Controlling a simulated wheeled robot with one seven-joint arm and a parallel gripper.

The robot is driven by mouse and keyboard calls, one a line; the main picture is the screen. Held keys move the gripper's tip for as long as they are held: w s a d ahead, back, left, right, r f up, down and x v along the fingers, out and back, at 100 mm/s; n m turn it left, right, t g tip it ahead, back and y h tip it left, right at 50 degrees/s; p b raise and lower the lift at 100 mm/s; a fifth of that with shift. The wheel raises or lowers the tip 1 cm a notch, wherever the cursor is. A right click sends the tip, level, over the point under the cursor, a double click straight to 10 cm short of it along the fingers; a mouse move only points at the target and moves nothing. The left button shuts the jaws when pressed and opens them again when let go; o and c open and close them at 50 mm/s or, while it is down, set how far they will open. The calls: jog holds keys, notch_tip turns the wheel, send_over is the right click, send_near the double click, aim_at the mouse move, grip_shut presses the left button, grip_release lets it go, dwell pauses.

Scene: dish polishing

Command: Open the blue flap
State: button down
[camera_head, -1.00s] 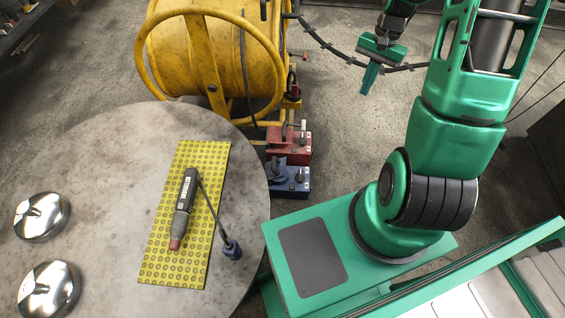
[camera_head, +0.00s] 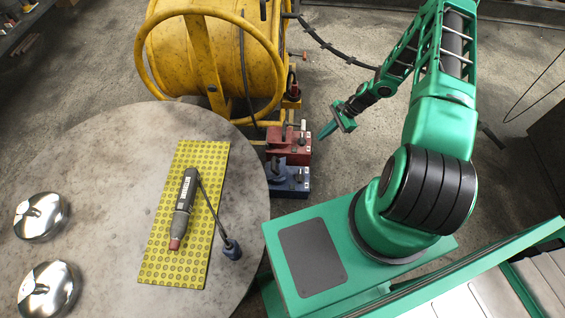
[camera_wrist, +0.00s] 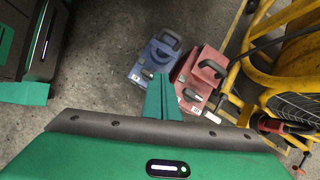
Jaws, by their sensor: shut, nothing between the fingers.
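A blue box with a flap and black handle (camera_head: 288,180) sits beside the round table's right edge, in front of a red box (camera_head: 287,145). In the wrist view the blue box (camera_wrist: 151,58) is left of the red box (camera_wrist: 203,76), and its flap looks down. My gripper (camera_head: 328,131) is to the right of the red box in the head view, apart from both boxes as far as I can tell. In the wrist view its shut green fingers (camera_wrist: 161,95) point towards the boxes and are empty. They cover part of the boxes' near sides.
A yellow reel frame (camera_head: 215,50) with a cable stands behind the boxes. The round table (camera_head: 100,150) holds a yellow mat (camera_head: 160,262) with a polishing tool (camera_head: 184,208), and two shiny domed dishes (camera_head: 41,216).

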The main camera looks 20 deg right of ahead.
jog(key=a+f+m+t+y, duration=0.2)
jog(key=a+f+m, duration=0.4)
jog(key=f, duration=0.6)
jog(key=n, duration=0.1)
send_near(283, 166)
jog(key=a+f, duration=0.3)
jog(key=w+a, duration=0.2)
jog(key=a, duration=0.1)
jog(key=shift+r, duration=0.1)
jog(key=shift+w+a, duration=0.25)
jog(key=shift+a, duration=0.25)
jog(key=shift+d, duration=0.1)
